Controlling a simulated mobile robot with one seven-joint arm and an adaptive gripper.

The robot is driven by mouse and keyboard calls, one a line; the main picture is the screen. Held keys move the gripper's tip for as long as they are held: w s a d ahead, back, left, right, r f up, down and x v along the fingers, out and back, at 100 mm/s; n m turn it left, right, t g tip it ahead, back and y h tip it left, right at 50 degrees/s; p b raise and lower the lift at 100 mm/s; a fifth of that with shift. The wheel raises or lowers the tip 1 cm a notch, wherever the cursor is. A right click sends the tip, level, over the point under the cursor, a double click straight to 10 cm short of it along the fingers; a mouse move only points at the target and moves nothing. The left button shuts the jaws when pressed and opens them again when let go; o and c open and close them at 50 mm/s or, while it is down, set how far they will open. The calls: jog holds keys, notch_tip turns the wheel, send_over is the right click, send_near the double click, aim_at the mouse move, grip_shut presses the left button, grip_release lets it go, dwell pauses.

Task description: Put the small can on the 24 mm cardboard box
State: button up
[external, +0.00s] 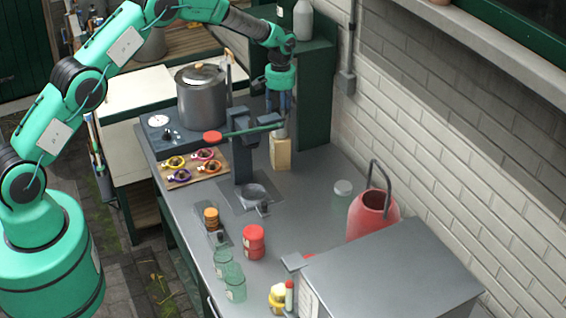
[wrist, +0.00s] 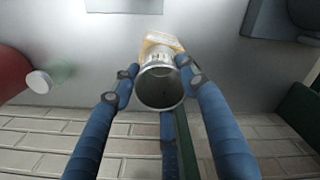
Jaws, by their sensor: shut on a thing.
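The small can (wrist: 158,58) is silver, with a dark open end facing the wrist camera. My gripper (wrist: 160,80) has its blue fingers closed around the can's sides. In the external view my gripper (external: 281,112) points down at the back of the counter, partly behind a green bar. The can (external: 281,131) shows below it as a small grey shape. The tan cardboard box (external: 280,153) stands upright directly beneath the can. The can is at or just above the box's top; I cannot tell whether they touch. In the wrist view the can hides most of the box (wrist: 160,40).
A dark stand (external: 242,150) with a green bar and red knob is close left of my gripper. A large pot (external: 201,98) stands farther left. A green shelf (external: 316,95) and brick wall are behind. A red vessel (external: 371,215) and pale-lidded jar (external: 342,196) stand right.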

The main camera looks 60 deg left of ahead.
jog(key=shift+f, duration=0.2)
jog(key=o, duration=1.2)
notch_tip(320, 180, up, 12)
jog(key=b, duration=0.1)
jog(key=shift+b, duration=0.35)
jog(key=shift+r, duration=0.1)
dwell(0.4)
